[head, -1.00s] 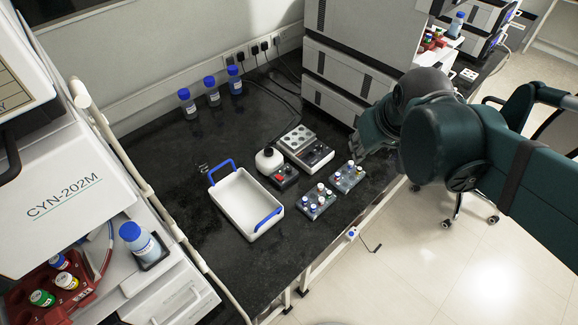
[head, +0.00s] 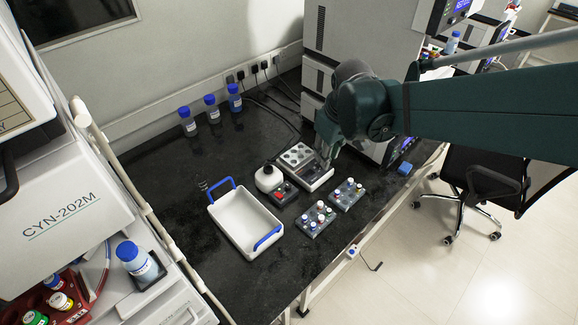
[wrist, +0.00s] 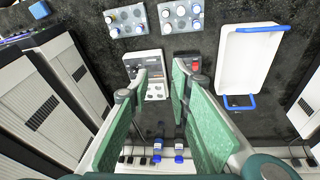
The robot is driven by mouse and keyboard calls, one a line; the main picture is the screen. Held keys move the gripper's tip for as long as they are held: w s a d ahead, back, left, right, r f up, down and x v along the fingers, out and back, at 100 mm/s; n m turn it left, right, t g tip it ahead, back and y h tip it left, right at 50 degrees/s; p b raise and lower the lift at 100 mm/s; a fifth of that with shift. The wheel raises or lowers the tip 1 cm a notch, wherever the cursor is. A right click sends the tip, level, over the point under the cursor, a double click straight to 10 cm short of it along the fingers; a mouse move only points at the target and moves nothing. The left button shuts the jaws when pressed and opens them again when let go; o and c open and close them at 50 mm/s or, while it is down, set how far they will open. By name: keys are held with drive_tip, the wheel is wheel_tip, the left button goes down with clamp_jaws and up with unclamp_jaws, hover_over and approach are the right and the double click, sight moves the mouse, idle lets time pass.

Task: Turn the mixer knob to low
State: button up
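A white device (head: 293,154) with a block of round wells and a dark front panel stands near the bench middle; it also shows in the wrist view (wrist: 150,58). Beside it is a small dark unit (head: 286,193) with a red part and a white rounded top (head: 268,178); the red part shows in the wrist view (wrist: 195,64). I cannot tell for certain which is the mixer, and no knob setting is readable. My gripper (wrist: 158,86) is open and empty, its fingers pointing down over the white device.
A white tray (head: 219,218) with blue handles stands left of the devices. Two vial racks (head: 346,200) (head: 312,228) are near the front edge. Several blue-capped bottles (head: 212,112) stand at the back. Tall stacked grey units (head: 312,75) rise behind my arm.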

drive_tip(key=w+a+f+n+g, duration=0.1)
drive_tip(key=w+a+f+n, duration=0.1)
drive_tip(key=w+a+f, duration=0.4)
drive_tip(key=n+g, duration=0.2)
drive_tip(key=n, duration=0.1)
approach(289, 186)
drive_tip(key=shift+a+h, duration=0.15)
drive_tip(key=shift+h, duration=0.15)
drive_tip(key=shift+a+f, duration=0.2)
drive_tip(key=shift+f, duration=0.15)
drive_tip(key=shift+f, duration=0.15)
drive_tip(key=shift+f+b, duration=0.75)
drive_tip(key=shift+f, duration=3)
drive_tip(key=shift+c, duration=0.4)
drive_tip(key=c, duration=0.5)
